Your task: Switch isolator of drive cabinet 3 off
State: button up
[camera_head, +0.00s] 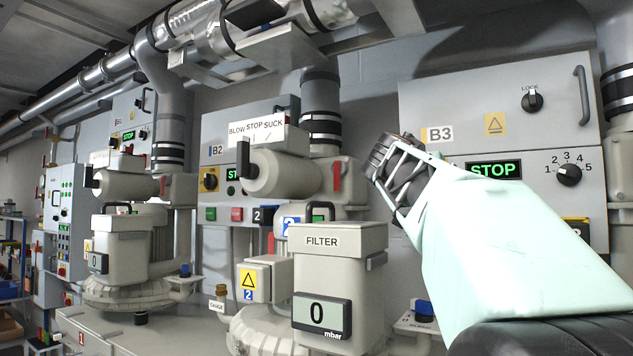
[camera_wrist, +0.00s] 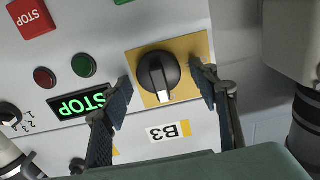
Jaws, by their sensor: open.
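Drive cabinet B3 (camera_head: 445,100) is the grey cabinet on the right in the head view. Its isolator is a black rotary knob (camera_wrist: 157,72) on a yellow plate (camera_wrist: 197,46), seen in the wrist view, which is turned nearly upside down. The knob's white mark points towards the B3 label (camera_wrist: 168,131). My gripper (camera_wrist: 163,90) is open, one finger on each side of the knob. A gap shows on both sides; depth to the knob is unclear. In the head view my gripper (camera_head: 385,172) hides the isolator.
The cabinet carries a green STOP display (camera_head: 494,169), a numbered selector (camera_head: 569,174), a LOCK knob (camera_head: 532,100) and a handle (camera_head: 582,95). Red and green buttons (camera_wrist: 84,66) sit beside the isolator. The filter housing (camera_head: 335,260) stands below left of my gripper.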

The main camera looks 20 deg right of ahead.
jog(key=shift+c, duration=0.6)
jog(key=c, duration=1)
jog(key=shift+n, duration=0.3)
jog(key=n, duration=1.7)
jog(key=shift+w+a+f+p, duration=0.15)
jog(key=shift+a+f+p, duration=0.05)
jog(key=shift+p, duration=0.2)
jog(key=shift+n, duration=0.4)
